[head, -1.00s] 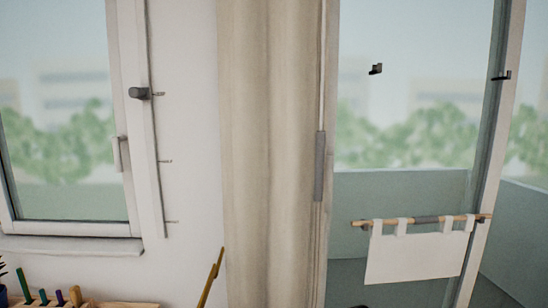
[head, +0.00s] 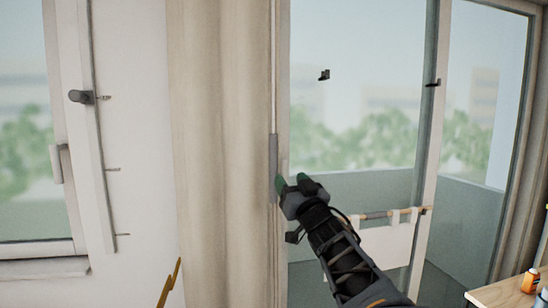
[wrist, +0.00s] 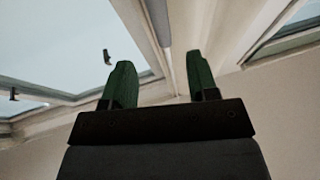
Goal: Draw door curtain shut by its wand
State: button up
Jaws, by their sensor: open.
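The beige door curtain (head: 215,150) hangs bunched at the left side of the glass door (head: 350,120). Its wand hangs along the curtain's right edge, a thin pale rod with a thicker grey handle (head: 272,160). My gripper (head: 288,182) is just right of the handle's lower part in the head view; whether it touches cannot be told. In the wrist view my gripper (wrist: 163,80) has its two green fingers apart. A grey upright bar (wrist: 168,55), which may be the wand, shows between and beyond them. The handle's lower end is partly hidden near the fingers.
A rail with a white cloth (head: 385,245) crosses the door behind my arm. A small dark hook (head: 324,75) is on the glass. A window (head: 25,130) is at left, and a wooden surface with an orange can (head: 530,281) at lower right.

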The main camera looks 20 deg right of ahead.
aim_at(275, 159)
jog(key=p+x, duration=0.3)
jog(key=x, duration=0.9)
jog(key=shift+w+p, duration=0.1)
jog(key=shift+p, duration=0.2)
